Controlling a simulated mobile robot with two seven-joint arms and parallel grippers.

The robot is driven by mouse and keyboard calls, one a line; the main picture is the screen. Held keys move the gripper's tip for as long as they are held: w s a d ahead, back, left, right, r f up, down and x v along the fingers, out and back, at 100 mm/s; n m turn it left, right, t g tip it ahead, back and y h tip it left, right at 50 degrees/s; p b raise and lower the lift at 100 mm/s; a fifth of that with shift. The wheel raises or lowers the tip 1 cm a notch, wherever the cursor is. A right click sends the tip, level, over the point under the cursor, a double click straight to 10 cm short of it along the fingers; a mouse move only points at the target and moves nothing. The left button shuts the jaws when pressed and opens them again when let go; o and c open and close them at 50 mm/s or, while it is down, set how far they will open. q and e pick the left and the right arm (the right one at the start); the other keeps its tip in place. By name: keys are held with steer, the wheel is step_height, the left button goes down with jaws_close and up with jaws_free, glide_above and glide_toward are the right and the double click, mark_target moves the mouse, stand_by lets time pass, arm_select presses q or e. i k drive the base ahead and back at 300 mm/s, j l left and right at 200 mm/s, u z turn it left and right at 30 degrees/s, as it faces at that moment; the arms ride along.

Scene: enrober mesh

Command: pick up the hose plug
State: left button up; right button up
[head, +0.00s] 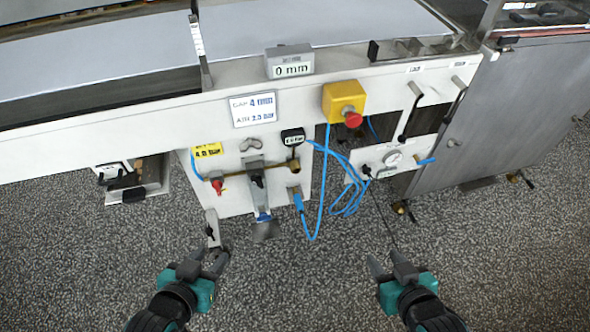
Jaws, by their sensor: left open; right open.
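A blue connector (298,200), which looks like the hose plug, sits at the end of a blue hose (321,190) below a brass fitting (294,167) on the white machine panel. I cannot tell whether it is seated in a fitting. The hose hangs in a loop to its right. My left gripper (207,260) is open, below and left of the connector, close to a grey metal piece (212,228). My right gripper (386,256) is open and apart from the panel, below and right of the connector. Neither gripper holds anything visible.
A yellow box with a red button (352,117) stands out above the hose coils. A red-handled valve (217,186) and a lever (257,185) are left of the connector. A gauge panel (385,160) is at right. The speckled floor (300,290) between my grippers is clear.

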mark_target(299, 204)
steer(key=u, duration=0.25)
steer(key=i+l+u, duration=0.1)
steer(key=l+u, duration=0.8)
steer(key=l, duration=1.5)
steer(key=i, duration=0.05)
